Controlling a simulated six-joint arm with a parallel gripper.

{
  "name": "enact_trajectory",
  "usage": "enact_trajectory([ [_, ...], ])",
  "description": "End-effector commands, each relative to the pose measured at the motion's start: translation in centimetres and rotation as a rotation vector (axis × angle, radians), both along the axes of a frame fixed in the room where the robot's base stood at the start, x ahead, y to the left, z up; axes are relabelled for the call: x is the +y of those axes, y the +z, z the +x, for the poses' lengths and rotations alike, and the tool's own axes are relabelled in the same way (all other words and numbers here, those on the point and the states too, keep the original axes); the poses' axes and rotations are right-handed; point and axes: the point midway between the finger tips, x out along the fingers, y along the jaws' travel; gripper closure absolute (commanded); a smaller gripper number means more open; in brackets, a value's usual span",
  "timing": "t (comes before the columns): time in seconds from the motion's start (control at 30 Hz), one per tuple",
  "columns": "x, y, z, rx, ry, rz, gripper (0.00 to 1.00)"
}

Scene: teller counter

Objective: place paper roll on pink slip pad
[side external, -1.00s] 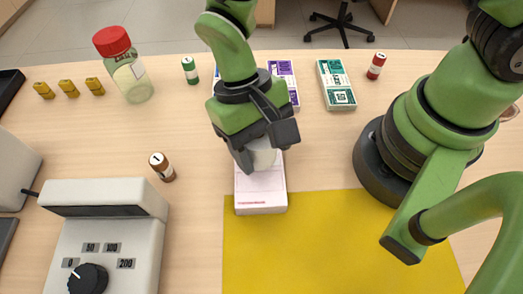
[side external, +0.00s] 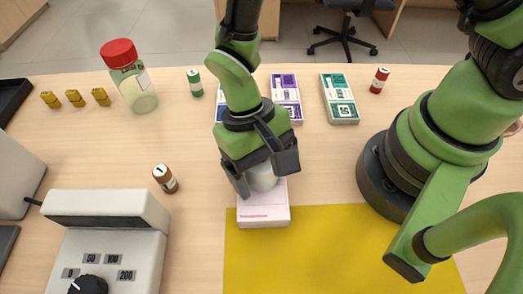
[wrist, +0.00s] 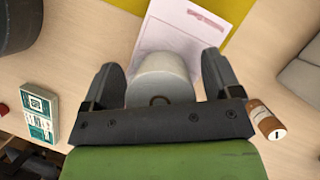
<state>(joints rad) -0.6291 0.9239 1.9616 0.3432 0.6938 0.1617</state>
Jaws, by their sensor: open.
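The white paper roll (side external: 263,178) stands upright at the far end of the pink slip pad (side external: 263,215) and looks to rest on it; its base is partly hidden. In the wrist view the roll (wrist: 160,85) sits between my fingers, with a gap on each side. The pad (wrist: 190,25) reaches out beyond it. My gripper (side external: 265,182) is open around the roll, fingers pointing down. It also shows in the wrist view (wrist: 160,65).
A yellow mat (side external: 310,250) lies at the pad's near side. A brown-labelled small roll (side external: 165,178) and a grey dial machine (side external: 105,235) are to the left. Banknote bundles (side external: 339,98), a red-capped bottle (side external: 130,80) and yellow pieces (side external: 75,97) stand farther back.

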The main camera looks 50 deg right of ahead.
Motion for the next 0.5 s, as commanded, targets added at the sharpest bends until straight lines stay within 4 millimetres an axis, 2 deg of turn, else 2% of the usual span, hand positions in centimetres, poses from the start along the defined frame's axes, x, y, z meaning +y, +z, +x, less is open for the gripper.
enact_trajectory([
  [0.17, -0.1, 2.3, 1.0, -0.005, -0.002, 0.006, 0.16],
  [0.5, -0.7, 9.0, 3.7, -0.008, -0.002, 0.003, 0.16],
])
